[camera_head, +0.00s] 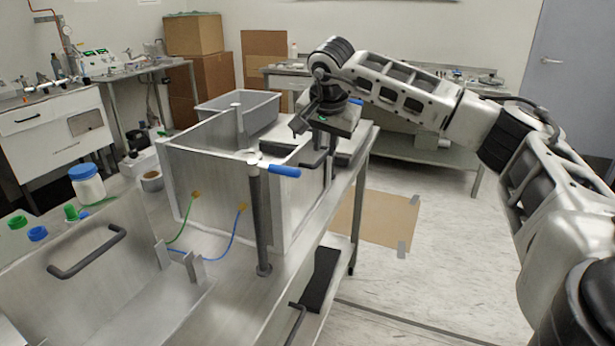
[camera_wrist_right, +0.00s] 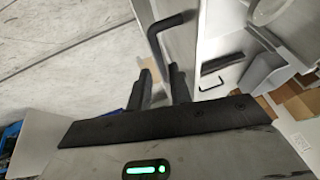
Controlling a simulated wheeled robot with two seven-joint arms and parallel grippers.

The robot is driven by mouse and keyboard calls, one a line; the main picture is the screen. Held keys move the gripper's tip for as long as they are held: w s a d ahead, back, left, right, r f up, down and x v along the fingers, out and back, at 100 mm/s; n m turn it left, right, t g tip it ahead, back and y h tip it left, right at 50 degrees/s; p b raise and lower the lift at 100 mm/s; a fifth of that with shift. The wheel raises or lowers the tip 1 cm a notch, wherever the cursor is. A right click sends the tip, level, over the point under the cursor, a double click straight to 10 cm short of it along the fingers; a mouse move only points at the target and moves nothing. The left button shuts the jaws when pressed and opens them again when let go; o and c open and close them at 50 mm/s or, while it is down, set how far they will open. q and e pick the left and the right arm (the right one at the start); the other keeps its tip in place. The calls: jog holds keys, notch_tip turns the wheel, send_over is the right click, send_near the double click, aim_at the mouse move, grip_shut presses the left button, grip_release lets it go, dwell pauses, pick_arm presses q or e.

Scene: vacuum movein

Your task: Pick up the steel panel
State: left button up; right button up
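A steel panel (camera_head: 90,285) with a dark bar handle stands at the front left of the head view. In the right wrist view, a pale metal panel (camera_wrist_right: 178,42) with a bent black handle (camera_wrist_right: 152,40) is right ahead of my right gripper (camera_wrist_right: 160,88). Its two black fingers are apart, with the lower end of the handle between or just behind them; I cannot tell whether they touch it. In the head view my right gripper (camera_head: 325,158) is over the right side of the steel chamber; its fingertips are hard to make out. My left gripper is not in view.
The open steel chamber (camera_head: 215,178) stands on a metal bench, with a blue-handled post (camera_head: 258,215) at its front corner. A grey tray (camera_head: 240,108) is behind. Jars and caps lie at left. Floor at right is clear apart from a taped cardboard sheet (camera_head: 375,217).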

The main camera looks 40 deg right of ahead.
aim_at(323, 155)
jog(key=x, duration=0.4)
jog(key=shift+w+a+f, duration=0.1)
jog(key=shift+f, duration=0.25)
jog(key=shift+c, duration=0.2)
grip_shut()
jog(key=shift+r, duration=0.15)
dwell(0.8)
